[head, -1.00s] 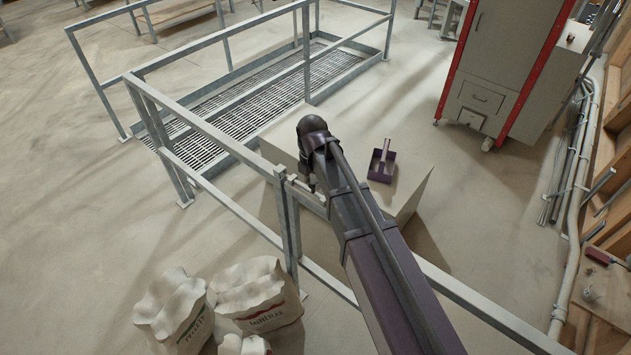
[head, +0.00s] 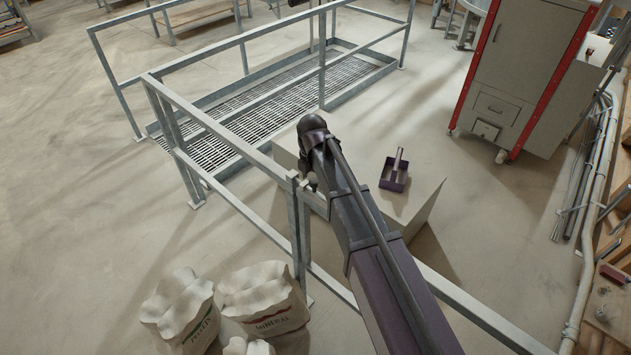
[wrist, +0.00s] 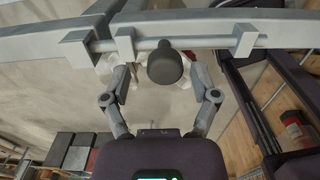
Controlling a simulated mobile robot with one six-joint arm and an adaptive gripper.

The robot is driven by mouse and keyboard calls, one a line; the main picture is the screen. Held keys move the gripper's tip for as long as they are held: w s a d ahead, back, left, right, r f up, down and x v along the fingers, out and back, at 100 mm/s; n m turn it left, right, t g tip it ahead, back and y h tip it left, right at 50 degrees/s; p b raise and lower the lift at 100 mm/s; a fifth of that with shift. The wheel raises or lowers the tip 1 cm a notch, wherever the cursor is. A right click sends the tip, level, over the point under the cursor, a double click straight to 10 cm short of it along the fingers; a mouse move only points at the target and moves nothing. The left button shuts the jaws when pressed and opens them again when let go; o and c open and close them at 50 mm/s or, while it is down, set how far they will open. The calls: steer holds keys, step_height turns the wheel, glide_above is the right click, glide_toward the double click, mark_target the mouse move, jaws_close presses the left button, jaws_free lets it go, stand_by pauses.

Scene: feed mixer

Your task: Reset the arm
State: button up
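My arm (head: 350,205) reaches over a grey metal railing (head: 225,130) in the head view. Its far end is beside a railing post, and my gripper is mostly hidden there. In the wrist view my gripper (wrist: 160,82) is open, its two fingers spread wide with nothing held. A dark round knob (wrist: 167,67) on a metal sliding bar (wrist: 200,42) shows between the fingertips, with a visible gap on both sides. The bar runs through brackets on the grey rail. I cannot tell how deep the knob sits between the fingers.
Filled sacks (head: 262,302) stand at the lower left. A red-edged cabinet (head: 512,75) stands at the upper right. A floor grating (head: 230,112) lies beyond the railing. Open floor is at the left.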

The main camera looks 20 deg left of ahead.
steer(key=shift+d, duration=0.1)
stand_by(0.3)
steer(key=shift+w+d, duration=0.3)
steer(key=shift+d, duration=0.05)
steer(key=d+f+m+b, duration=0.3)
steer(key=d+m, duration=1.2)
steer(key=d, duration=0.7)
steer(key=s+d+f+m+b, duration=0.1)
steer(key=s+d+m, duration=0.3)
steer(key=d+m, duration=0.4)
steer(key=s+d+f+m+b, duration=0.2)
steer(key=s+d+m, duration=0.2)
steer(key=d+m, duration=0.4)
steer(key=d, duration=0.3)
steer(key=shift+f, duration=0.25)
